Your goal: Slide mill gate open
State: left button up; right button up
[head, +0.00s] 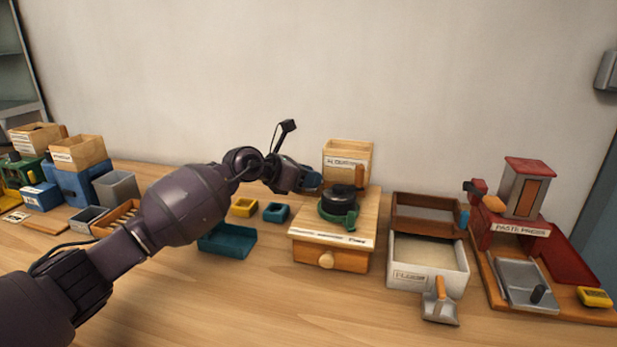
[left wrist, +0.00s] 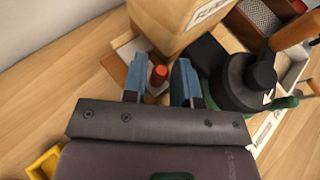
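The mill (head: 338,207) has a black top and green base on a wooden box with a round-knobbed drawer (head: 326,259). A pale wooden hopper (head: 347,157) with a label stands behind it. My left gripper (head: 313,181) is left of the mill, beside the hopper. In the left wrist view its two blue fingers (left wrist: 159,82) are apart, one on each side of a small red-topped peg (left wrist: 159,73), which looks like the gate's knob. I cannot tell whether either finger touches it. In the head view the peg is hidden by the gripper. My right gripper is not in view.
A teal tray (head: 227,240), a yellow box (head: 243,207) and a small blue box (head: 277,212) lie below my left arm. A brown tray (head: 428,203), a white bin (head: 405,277) with a scoop (head: 440,307) and a red press (head: 512,229) stand right. The front table is mostly clear.

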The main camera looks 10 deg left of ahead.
pick_arm(q)
grip_shut()
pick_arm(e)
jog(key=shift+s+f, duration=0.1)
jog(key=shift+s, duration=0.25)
pick_arm(q)
jog(key=shift+a, duration=0.1)
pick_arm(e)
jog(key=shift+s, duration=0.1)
pick_arm(q)
jog(key=a, duration=0.2)
jog(key=shift+a, duration=0.35)
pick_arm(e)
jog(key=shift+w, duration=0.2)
pick_arm(q)
jog(key=shift+o, duration=1.7)
grip_release()
jog(key=shift+a, duration=0.15)
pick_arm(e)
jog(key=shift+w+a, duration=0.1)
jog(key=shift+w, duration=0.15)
